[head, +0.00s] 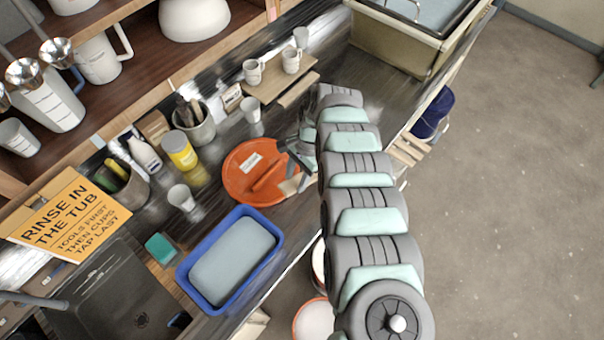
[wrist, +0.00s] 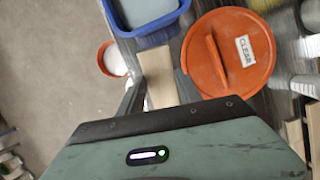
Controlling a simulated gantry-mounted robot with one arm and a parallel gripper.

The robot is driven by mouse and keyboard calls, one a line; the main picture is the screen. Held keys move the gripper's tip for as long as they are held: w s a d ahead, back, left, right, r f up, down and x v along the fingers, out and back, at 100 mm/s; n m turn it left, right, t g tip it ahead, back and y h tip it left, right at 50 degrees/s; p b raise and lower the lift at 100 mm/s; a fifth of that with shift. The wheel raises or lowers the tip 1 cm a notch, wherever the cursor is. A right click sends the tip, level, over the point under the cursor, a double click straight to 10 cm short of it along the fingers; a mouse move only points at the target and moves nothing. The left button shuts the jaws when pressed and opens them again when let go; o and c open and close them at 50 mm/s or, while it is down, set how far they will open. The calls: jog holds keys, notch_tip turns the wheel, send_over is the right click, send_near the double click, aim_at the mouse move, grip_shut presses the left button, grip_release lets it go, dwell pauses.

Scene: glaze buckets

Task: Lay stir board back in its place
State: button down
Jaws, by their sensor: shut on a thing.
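My gripper (head: 300,160) is at the bench's front edge, beside the orange lid. In the wrist view my gripper (wrist: 158,90) is shut on a pale, flat wooden board, the stir board (wrist: 156,70), which lies between its two fingers. The stir board's far end points toward the blue tub. In the head view only a small pale part of the stir board (head: 290,186) shows, next to the lid; my arm hides the rest. I cannot tell whether the board touches the bench or the lid.
The orange lid (head: 246,184), labelled CLEAR, lies on the bench (head: 222,211). A blue tub (head: 182,278) with grey liquid is nearer. Cups stand on a wooden board (head: 270,84) at the back. Buckets (head: 315,320) stand on the floor by the front edge; a navy bucket (head: 436,113) is farther right.

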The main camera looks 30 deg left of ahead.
jog(key=shift+w+d+f+n, duration=0.15)
jog(key=shift+d+n, duration=0.15)
jog(key=shift+d, duration=0.45)
notch_tip(320, 180, down, 9)
jog(key=b, duration=0.7)
jog(key=c, duration=0.6)
grip_release()
